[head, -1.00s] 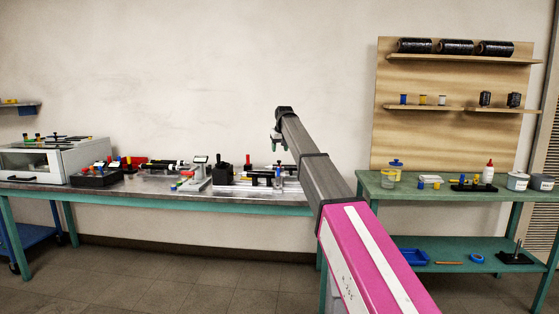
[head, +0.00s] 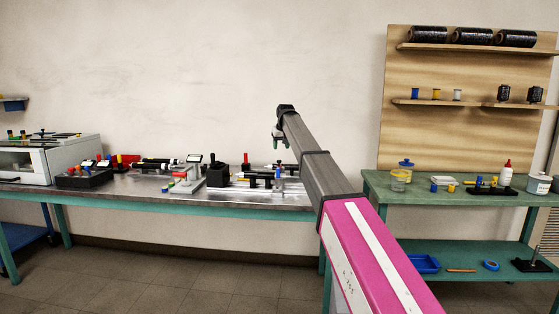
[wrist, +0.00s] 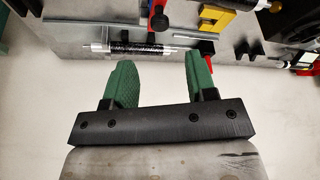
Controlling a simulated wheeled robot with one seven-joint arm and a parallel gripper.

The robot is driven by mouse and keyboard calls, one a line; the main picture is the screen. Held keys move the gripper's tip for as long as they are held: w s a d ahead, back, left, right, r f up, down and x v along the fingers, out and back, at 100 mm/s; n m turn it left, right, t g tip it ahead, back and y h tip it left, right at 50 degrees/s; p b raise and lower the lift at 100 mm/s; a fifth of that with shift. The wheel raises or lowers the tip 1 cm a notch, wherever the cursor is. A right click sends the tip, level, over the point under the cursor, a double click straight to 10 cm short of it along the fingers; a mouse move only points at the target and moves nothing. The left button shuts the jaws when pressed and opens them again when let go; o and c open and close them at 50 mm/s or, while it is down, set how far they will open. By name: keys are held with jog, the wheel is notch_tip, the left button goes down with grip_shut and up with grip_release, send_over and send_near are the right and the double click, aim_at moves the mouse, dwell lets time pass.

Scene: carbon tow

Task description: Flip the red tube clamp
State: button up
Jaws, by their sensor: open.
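Several red parts show, and I cannot tell for sure which is the red tube clamp. In the wrist view a red knob (wrist: 159,21) on a dark post stands behind a dark tube (wrist: 126,47) with pale ends. A red piece (wrist: 207,74) shows partly beside the right finger. In the head view a small red-topped part (head: 245,160) stands on the bench. My gripper (wrist: 158,64) has two green fingers spread apart with nothing between them. In the head view my gripper (head: 278,141) hangs above the bench, apart from the objects.
The metal-topped bench (head: 130,190) carries a black holder (head: 218,176), a white stand (head: 190,178) and a black tray (head: 84,179). A yellow block (wrist: 216,19) shows in the wrist view. A green side table (head: 440,205) stands at right, below a wooden shelf board (head: 430,70).

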aim_at(279, 165)
jog(key=x, duration=0.8)
jog(key=shift+f, duration=0.4)
